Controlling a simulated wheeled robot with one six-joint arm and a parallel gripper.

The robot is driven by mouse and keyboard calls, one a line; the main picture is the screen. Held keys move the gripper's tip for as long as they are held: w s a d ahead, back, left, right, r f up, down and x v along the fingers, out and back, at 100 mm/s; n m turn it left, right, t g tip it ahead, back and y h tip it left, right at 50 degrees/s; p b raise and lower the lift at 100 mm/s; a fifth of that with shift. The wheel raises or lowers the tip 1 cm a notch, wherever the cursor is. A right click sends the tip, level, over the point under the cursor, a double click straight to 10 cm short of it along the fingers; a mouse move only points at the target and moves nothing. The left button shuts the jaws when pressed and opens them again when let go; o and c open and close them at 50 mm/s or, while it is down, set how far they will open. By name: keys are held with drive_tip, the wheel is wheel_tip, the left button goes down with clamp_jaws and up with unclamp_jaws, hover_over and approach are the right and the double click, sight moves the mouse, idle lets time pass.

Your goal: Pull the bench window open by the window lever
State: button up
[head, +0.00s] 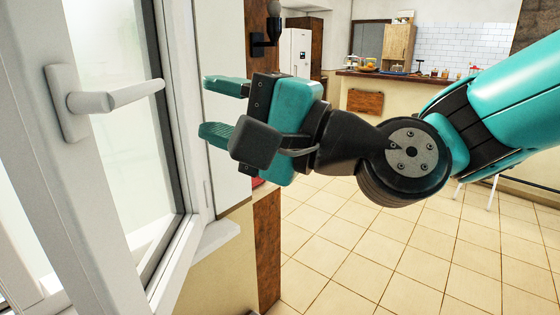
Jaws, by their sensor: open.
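The window lever (125,95) is a white handle on a white plate fixed to the window frame at the left. It points to the right, roughly level and slightly raised at its tip. The white window (65,160) stands at an angle, its sash seemingly ajar, though I cannot tell how far. My gripper (218,109) has two teal fingers, one above the other, pointing left. It is open and empty, to the right of the lever's tip and apart from it in the picture. The depth gap between them is unclear.
A white sill (207,250) juts out below the window. A dark wall fixture (267,38) is above my gripper. A kitchen counter (420,78) with several items and a white fridge (295,53) are far behind. The tiled floor (340,245) is clear at the lower right.

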drive_tip(key=b+v, duration=0.2)
drive_tip(key=v, duration=0.4)
drive_tip(key=shift+s+d, duration=0.15)
drive_tip(key=shift+d, duration=0.15)
drive_tip(key=s+d+f+n+g+h, duration=0.2)
drive_tip(key=f+n+g+h, duration=0.15)
drive_tip(key=f, duration=0.25)
drive_tip(key=s+d+f+n+g+h, duration=0.1)
drive_tip(key=s+f+n+g+h, duration=0.1)
drive_tip(key=f+n+h, duration=0.4)
drive_tip(key=s+d+f+n+g+h, duration=0.2)
drive_tip(key=s+d+f+n+h, duration=0.1)
drive_tip(key=d+f, duration=0.5)
drive_tip(key=s+d+h, duration=0.1)
drive_tip(key=d, duration=0.1)
drive_tip(key=shift+d+f+g+h, duration=0.2)
drive_tip(key=shift+d+g+h, duration=0.1)
drive_tip(key=shift+g+h, duration=0.05)
idle(0.4)
